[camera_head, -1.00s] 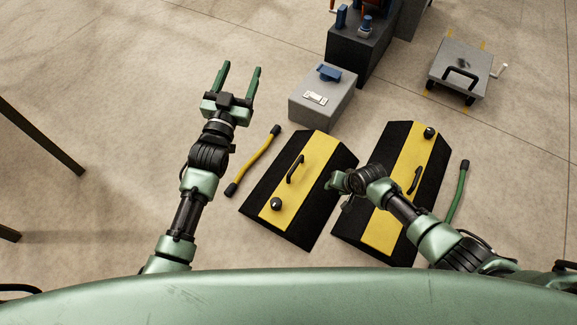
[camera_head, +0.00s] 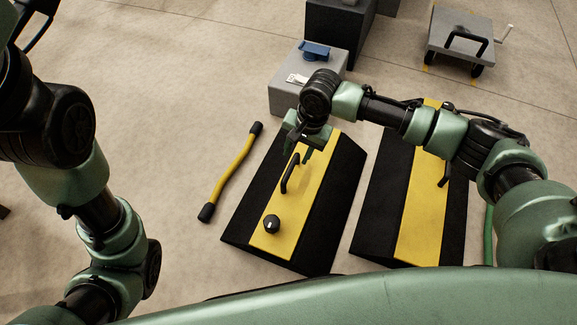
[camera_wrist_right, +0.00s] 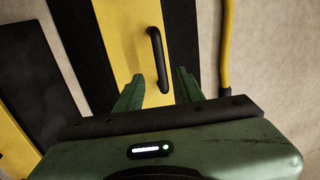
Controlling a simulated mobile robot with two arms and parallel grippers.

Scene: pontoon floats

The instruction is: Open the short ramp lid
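The short ramp (camera_head: 334,195) is the black wedge on the left of the two, with a yellow panel (camera_head: 303,208) along its middle. This panel, seemingly the lid, lies flat. It carries a black bar handle (camera_head: 289,175) and a round black knob (camera_head: 271,224) nearer me. My right gripper (camera_head: 303,150) is over the far end of the panel, pointing down at the handle. In the right wrist view the open fingers (camera_wrist_right: 160,84) stand either side of the handle's near end (camera_wrist_right: 157,60), with no clear contact. My left gripper is out of view.
A longer black and yellow ramp (camera_head: 418,215) lies to the right, partly hidden by my right arm. A yellow bar with black ends (camera_head: 232,170) lies left. A grey box (camera_head: 286,98) stands behind the short ramp, a grey cart (camera_head: 455,45) at the back right.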

